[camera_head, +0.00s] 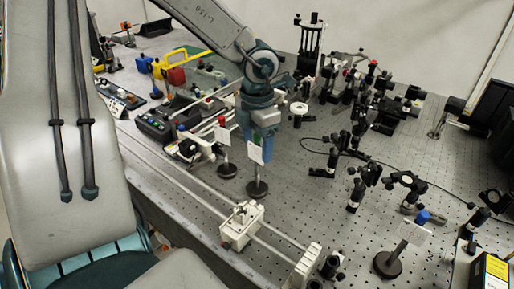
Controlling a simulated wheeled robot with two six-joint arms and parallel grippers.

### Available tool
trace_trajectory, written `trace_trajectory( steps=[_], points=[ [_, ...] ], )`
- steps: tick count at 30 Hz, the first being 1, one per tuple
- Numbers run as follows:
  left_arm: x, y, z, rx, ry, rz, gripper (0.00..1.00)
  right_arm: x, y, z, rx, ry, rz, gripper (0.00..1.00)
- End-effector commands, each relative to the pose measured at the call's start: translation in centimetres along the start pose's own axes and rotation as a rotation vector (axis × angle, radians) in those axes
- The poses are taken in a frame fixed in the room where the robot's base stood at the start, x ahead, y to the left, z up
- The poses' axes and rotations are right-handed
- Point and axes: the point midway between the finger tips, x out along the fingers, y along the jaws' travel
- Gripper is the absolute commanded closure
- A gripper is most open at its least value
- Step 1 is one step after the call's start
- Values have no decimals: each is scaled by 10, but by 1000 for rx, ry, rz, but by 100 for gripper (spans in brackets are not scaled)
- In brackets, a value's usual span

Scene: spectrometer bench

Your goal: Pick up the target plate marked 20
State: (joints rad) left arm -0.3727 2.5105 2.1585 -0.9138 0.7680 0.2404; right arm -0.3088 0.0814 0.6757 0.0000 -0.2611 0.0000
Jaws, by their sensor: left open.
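Three small pale plates stand on posts with round black bases. One plate (255,154) has a green top and stands directly below my left gripper. Another plate (222,136) has a red top and stands just left of it. The third plate (413,233) has a blue top and stands at the lower right. The markings are too small to read, so I cannot tell which is 20. My left gripper (258,141) points down and is open, with its fingers at the green-topped plate's upper part. I cannot tell whether they touch it. My right gripper is not in view.
A white rail with a carriage (241,226) runs along the bench's front edge. Several black optics mounts (362,184) stand to the right, with a thin cable near them. A control box (156,124) and yellow and red parts are at left. The perforated bench top (310,212) has free room.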

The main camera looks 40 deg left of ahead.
Motion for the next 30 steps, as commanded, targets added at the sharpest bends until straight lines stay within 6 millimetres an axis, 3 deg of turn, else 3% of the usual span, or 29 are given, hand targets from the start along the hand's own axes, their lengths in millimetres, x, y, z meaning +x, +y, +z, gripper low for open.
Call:
trace_trajectory(
  steps=[7, 17, 26, 30],
  points=[
    [2, 0, 0, 0, -1, -1, 34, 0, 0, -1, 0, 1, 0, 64],
    [2, 0, 0, 0, -1, 0, 98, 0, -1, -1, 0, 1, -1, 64],
    [0, 0, 1, -1, -2, 1, 100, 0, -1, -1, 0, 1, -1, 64],
    [-9, 1, 1, -2, -5, 3, 100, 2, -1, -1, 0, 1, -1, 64]
  ],
)
